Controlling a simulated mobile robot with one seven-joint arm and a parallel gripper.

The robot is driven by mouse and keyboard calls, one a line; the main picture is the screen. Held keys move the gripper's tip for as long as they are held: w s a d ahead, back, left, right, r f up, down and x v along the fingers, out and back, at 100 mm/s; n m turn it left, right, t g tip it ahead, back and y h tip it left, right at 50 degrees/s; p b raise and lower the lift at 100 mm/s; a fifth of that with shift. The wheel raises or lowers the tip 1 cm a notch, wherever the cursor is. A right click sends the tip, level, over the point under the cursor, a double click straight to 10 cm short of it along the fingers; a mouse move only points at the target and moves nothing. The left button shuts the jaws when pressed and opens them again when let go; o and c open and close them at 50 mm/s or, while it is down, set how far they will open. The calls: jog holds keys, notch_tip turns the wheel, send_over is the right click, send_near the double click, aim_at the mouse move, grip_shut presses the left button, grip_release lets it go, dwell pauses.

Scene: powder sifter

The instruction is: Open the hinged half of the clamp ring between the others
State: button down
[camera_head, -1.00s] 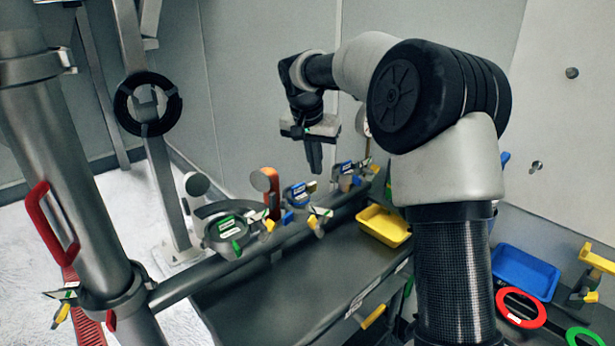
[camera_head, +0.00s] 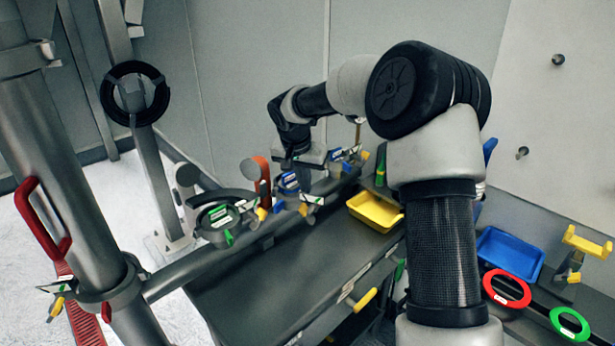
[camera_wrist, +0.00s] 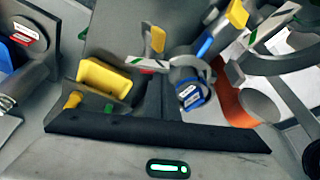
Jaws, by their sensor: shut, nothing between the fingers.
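The middle clamp ring, with a blue label (camera_head: 288,181), sits on the pipe between a green-labelled clamp (camera_head: 221,216) and a farther blue-labelled clamp (camera_head: 337,156). My gripper (camera_head: 305,183) is shut and empty, pointing down close beside the middle clamp and partly covering it in the head view. In the wrist view my gripper's dark fingers (camera_wrist: 163,85) point toward the middle clamp's blue label (camera_wrist: 191,94), just left of it. Contact cannot be told. Whether the hinged half is open or closed is unclear.
An orange upright handle (camera_head: 263,173) stands between the green-labelled and middle clamps. A yellow tray (camera_head: 375,212) lies on the bench to the right. A blue tray (camera_head: 509,255), a red ring (camera_head: 507,289) and a green ring (camera_head: 570,324) lie farther right.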

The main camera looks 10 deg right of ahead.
jog(key=shift+s+a, duration=0.15)
dwell(0.3)
jog(key=m+b, duration=0.1)
jog(key=s+a+m+b, duration=0.1)
jog(key=b, duration=0.1)
jog(key=shift+s+a+f, duration=0.1)
jog(key=shift+a+f, duration=0.05)
jog(key=shift+a, duration=0.1)
jog(key=shift+s+a+m+g+h+b, duration=0.4)
jog(key=shift+a+m, duration=0.3)
jog(key=shift+m, duration=0.3)
jog(key=shift+s+a+m+g+h+b, duration=0.35)
jog(key=shift+a+m, duration=0.3)
jog(key=shift+m, duration=0.35)
